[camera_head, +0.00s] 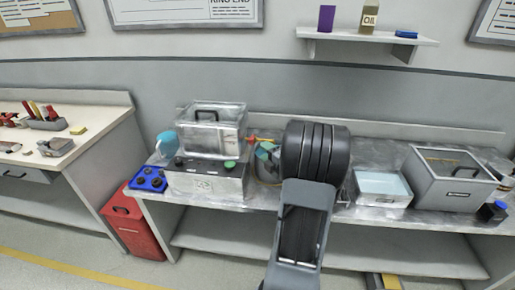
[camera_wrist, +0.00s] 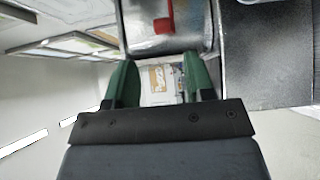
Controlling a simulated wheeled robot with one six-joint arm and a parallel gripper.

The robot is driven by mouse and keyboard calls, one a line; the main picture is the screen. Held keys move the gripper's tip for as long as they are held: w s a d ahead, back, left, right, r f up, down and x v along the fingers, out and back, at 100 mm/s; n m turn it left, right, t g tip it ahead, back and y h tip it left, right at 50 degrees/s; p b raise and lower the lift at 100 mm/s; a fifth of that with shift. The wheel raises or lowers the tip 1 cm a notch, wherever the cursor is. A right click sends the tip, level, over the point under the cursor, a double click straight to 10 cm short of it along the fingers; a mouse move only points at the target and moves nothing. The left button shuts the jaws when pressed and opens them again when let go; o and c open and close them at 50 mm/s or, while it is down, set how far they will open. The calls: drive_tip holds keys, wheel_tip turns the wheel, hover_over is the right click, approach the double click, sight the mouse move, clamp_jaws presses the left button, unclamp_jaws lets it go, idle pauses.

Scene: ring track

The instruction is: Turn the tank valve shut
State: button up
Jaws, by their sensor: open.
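A metal tank (camera_head: 208,128) with a dark-handled clear lid stands on a grey control box on the bench. A small red valve handle (camera_head: 251,139) shows at the tank's right side. In the wrist view the red handle (camera_wrist: 165,20) lies against a shiny metal face at the top. My gripper (camera_wrist: 160,60) has two green fingers, apart with nothing held between them; the handle is beyond their tips. In the head view my gripper (camera_head: 263,151) is just right of the tank, partly hidden by my dark wrist.
The grey control box (camera_head: 205,184) has dark knobs and a green button. A blue knobbed block (camera_head: 149,179) is to its left. An open bin of blue liquid (camera_head: 382,187) and a larger grey bin (camera_head: 450,185) stand right of my arm. A red bin (camera_head: 133,228) is on the floor.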

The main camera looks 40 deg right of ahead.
drive_tip(key=shift+s+a, duration=0.2)
drive_tip(key=shift+s, duration=1.8)
drive_tip(key=s+d+f+m+g+h, duration=0.3)
drive_tip(key=s+f+m+g+h, duration=0.4)
drive_tip(key=m+g, duration=0.65)
drive_tip(key=s+a+r+m+y+p, duration=0.1)
drive_tip(key=a+r, duration=0.3)
drive_tip(key=a, duration=0.7)
drive_tip(key=s+a+r+m+y+p, duration=0.1)
drive_tip(key=a+r+y+p, duration=0.2)
drive_tip(key=a, duration=0.7)
drive_tip(key=a+r+m+y+p, duration=0.1)
drive_tip(key=a+r+y+p, duration=0.1)
drive_tip(key=a+r+y, duration=0.2)
drive_tip(key=a+r+g, duration=0.1)
drive_tip(key=a+r, duration=0.2)
drive_tip(key=a, duration=0.4)
drive_tip(key=shift+s+a+r+m, duration=0.25)
drive_tip(key=shift+s+a+m, duration=0.1)
drive_tip(key=shift+s, duration=0.05)
